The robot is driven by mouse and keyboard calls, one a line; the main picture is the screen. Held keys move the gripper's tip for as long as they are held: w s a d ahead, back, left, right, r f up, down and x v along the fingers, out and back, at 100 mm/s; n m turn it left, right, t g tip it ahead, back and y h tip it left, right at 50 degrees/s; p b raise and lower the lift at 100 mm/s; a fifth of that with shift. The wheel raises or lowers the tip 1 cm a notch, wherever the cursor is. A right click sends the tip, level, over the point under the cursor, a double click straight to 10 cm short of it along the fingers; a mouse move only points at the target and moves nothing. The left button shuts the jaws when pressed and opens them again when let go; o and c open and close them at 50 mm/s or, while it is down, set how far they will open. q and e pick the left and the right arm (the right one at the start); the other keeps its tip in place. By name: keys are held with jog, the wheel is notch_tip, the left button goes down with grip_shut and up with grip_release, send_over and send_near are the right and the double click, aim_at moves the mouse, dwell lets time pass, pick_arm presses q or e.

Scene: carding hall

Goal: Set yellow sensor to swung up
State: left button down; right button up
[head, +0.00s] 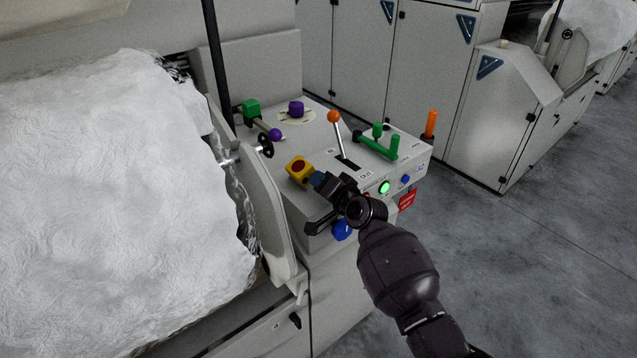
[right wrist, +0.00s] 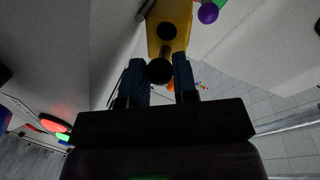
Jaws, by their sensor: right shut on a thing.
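The yellow sensor (head: 299,168) is a yellow block with a dark red round face, at the front left of the grey control box in the head view. In the right wrist view the yellow block (right wrist: 170,22) is at the top, with a dark round knob (right wrist: 159,70) in front of it. My right gripper (head: 319,181) is at the sensor's lower right side. Its blue fingertips (right wrist: 160,78) are shut on either side of the dark knob. The sensor's mounting is largely hidden in the head view. My left gripper is not in view.
White fibre (head: 110,190) fills the left. Floor is clear at right.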

jog(key=shift+w+d+f+m+g, duration=0.25)
jog(key=shift+d+m+g, duration=0.1)
jog(key=shift+m, duration=0.55)
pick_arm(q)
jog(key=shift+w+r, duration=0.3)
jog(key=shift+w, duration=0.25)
pick_arm(e)
jog(key=shift+w+d+f+m+y, duration=0.15)
jog(key=shift+m+y, duration=0.25)
jog(key=shift+m, duration=0.2)
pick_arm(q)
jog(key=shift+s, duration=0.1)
pick_arm(e)
jog(key=o, duration=0.9)
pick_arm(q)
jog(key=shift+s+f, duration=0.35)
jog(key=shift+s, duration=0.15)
pick_arm(e)
jog(key=shift+f, duration=0.1)
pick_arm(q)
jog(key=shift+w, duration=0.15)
pick_arm(e)
jog(key=shift+f, duration=0.1)
